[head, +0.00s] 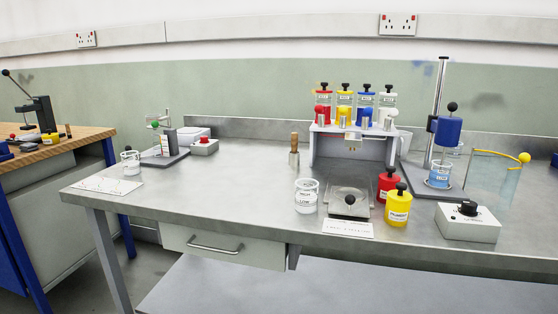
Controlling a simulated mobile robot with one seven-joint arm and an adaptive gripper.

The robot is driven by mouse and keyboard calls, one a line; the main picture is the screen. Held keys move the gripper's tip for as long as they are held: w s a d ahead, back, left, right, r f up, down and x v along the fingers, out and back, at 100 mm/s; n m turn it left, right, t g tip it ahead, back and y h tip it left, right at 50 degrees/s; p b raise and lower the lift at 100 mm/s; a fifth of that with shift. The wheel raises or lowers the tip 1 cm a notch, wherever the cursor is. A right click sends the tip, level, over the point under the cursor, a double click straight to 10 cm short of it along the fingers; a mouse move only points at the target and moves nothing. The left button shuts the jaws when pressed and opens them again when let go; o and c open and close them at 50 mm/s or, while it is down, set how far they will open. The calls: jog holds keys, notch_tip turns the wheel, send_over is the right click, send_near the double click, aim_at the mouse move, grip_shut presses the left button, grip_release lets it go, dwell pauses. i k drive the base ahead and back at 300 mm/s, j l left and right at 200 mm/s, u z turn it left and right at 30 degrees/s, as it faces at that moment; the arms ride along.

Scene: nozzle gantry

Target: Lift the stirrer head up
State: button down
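The stirrer head (448,132) is a blue block with a black ball knob (452,106) on top. It is mounted on a tall metal column (441,85) at the right of the bench in the head view. It sits low on the column, just above a beaker of blue liquid (439,177) that stands on the stirrer's dark base. The stirrer's shaft is too small to make out. My gripper is not in view.
A clear curved guard (494,180) with a yellow rim and ball stands right of the stirrer. A grey control box (468,222) with a black knob is in front. Red (388,184) and yellow (398,206) pots and a bottle gantry (352,145) stand left.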

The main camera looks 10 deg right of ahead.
aim_at(448, 129)
jog(key=z, duration=1.3)
